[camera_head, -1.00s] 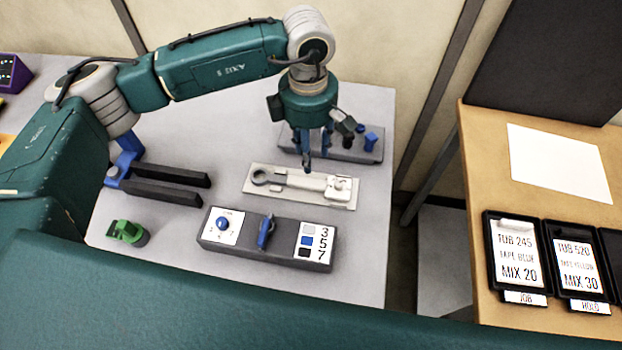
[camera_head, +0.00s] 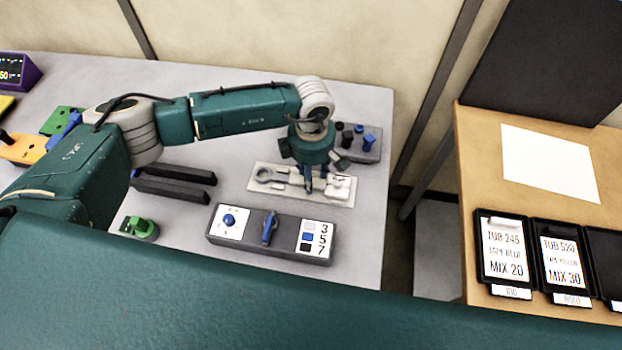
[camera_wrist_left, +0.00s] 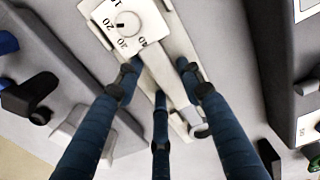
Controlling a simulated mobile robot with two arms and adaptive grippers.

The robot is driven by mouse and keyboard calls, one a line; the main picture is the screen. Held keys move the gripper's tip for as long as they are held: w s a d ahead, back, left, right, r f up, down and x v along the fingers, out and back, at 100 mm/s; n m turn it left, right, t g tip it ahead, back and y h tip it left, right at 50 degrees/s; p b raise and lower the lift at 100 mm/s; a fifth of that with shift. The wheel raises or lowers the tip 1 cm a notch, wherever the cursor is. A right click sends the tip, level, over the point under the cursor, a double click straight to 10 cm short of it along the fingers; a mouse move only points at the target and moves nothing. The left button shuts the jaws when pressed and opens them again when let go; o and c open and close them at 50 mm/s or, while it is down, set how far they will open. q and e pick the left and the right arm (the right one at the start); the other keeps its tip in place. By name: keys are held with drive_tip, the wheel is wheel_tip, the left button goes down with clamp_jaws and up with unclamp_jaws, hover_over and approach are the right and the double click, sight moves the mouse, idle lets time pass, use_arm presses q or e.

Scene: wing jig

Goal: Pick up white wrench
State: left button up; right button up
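The white wrench (camera_head: 284,180) lies flat on a pale rectangular board (camera_head: 258,188) on the grey table. Its ring end points left and its blocky dial end right; the wrist view shows the wrench (camera_wrist_left: 165,72) with a numbered dial at the top. My left gripper (camera_head: 316,188) points down over the wrench near its dial end. In the wrist view the blue fingers of my left gripper (camera_wrist_left: 160,80) are spread around the handle, with gaps showing on both sides. Contact is not visible. My right gripper is not in view.
A grey panel (camera_head: 285,240) with a blue lever stands in front of the board. A block with blue and black knobs (camera_head: 370,152) is behind it. A wooden table (camera_head: 480,150) stands right.

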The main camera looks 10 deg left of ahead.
use_arm(q)
drive_tip(key=shift+r, duration=0.1)
clamp_jaws()
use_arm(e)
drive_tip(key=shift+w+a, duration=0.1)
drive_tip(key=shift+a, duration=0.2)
